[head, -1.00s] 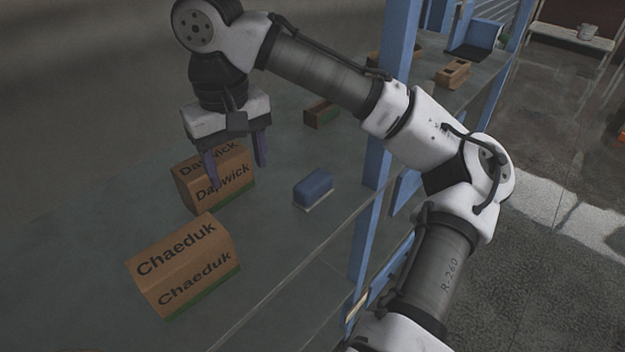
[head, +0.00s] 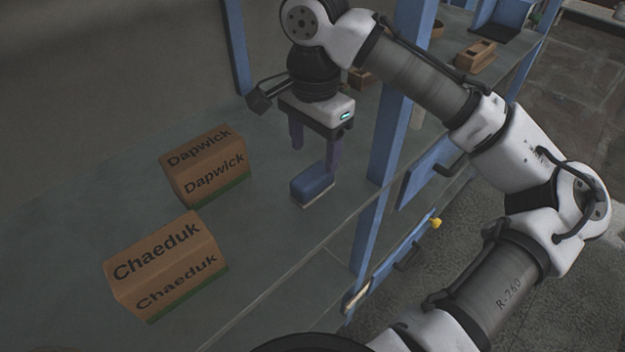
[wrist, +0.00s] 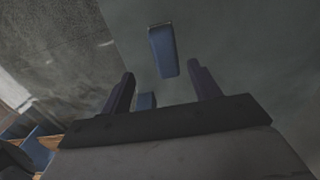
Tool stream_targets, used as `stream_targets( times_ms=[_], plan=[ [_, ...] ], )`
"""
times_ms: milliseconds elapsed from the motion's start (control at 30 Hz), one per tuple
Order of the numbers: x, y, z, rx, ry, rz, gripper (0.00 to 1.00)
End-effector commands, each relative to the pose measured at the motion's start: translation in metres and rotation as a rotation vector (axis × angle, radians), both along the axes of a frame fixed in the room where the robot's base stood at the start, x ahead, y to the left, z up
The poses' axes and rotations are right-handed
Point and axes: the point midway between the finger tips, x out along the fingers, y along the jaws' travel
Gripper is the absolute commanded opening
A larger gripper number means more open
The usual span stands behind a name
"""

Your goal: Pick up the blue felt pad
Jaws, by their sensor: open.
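The blue felt pad (head: 313,184) is a small blue block with a pale bottom edge, resting on the grey surface. In the wrist view the blue pad (wrist: 162,52) shows beyond the fingertips, roughly between their lines. My gripper (head: 314,160) points down, open and empty, close to the pad and slightly behind or above it. One finger overlaps the pad's upper right edge in the head view; I cannot tell whether they touch. In the wrist view my open gripper (wrist: 162,72) has dark fingers on both sides.
Two brown boxes, labelled Dapwick (head: 208,167) and Chaeduk (head: 167,267), stand to the left. A blue upright post (head: 397,110) rises right of my gripper. Brown blocks (head: 475,57) lie farther back. The surface just left of the pad is clear.

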Motion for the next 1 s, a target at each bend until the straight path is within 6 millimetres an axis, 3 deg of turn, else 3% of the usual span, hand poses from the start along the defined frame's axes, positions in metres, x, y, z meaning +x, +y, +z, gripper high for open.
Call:
stream_targets(
  times_ms=[100, 367, 633, 900, 1000],
  plan=[
    [0.000, 0.000, -0.017, 0.000, 0.001, 0.000, 0.62],
    [0.003, 0.001, -0.036, -0.001, 0.001, 0.001, 0.62],
    [0.008, 0.003, -0.073, 0.000, 0.001, 0.003, 0.62],
    [0.008, 0.003, -0.078, -0.001, -0.001, 0.003, 0.62],
    [0.008, 0.003, -0.078, -0.001, -0.001, 0.003, 0.51]
  ],
)
